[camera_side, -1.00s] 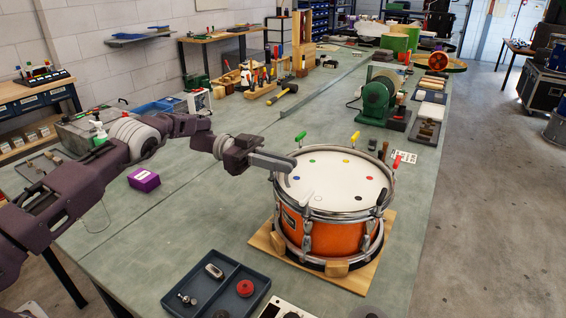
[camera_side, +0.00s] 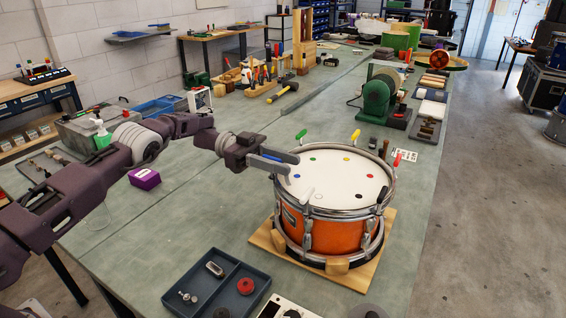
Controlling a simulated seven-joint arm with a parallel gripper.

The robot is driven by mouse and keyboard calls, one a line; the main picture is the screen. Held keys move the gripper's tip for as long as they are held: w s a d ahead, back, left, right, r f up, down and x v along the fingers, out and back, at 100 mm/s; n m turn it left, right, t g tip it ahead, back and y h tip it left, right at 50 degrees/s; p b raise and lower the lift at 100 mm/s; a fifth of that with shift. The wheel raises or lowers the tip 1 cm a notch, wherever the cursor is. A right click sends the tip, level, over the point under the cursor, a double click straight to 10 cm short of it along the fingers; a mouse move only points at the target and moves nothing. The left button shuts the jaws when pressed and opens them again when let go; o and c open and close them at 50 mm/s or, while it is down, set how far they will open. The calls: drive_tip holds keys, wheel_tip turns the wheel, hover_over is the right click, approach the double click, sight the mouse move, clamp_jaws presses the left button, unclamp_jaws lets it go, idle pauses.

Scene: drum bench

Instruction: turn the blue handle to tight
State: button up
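The orange drum (camera_side: 325,235) stands upright on a wooden board with its white head up. The blue handle (camera_side: 271,157) is at the drum's left rim, mostly hidden; a bit of blue shows between my fingers. My gripper (camera_side: 293,164) reaches in from the left at the rim, its two grey fingers a little apart, on either side of the blue. I cannot tell whether they touch the handle. A blue dot (camera_side: 296,177) marks the head beside the fingertips.
Green (camera_side: 301,136), yellow (camera_side: 355,137), red (camera_side: 397,159) and black (camera_side: 385,192) handles stand around the rim. A dark parts tray (camera_side: 262,272) lies in front, a purple box (camera_side: 144,178) at left. The bench between box and drum is clear.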

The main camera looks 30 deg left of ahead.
drive_tip(key=a, duration=0.7)
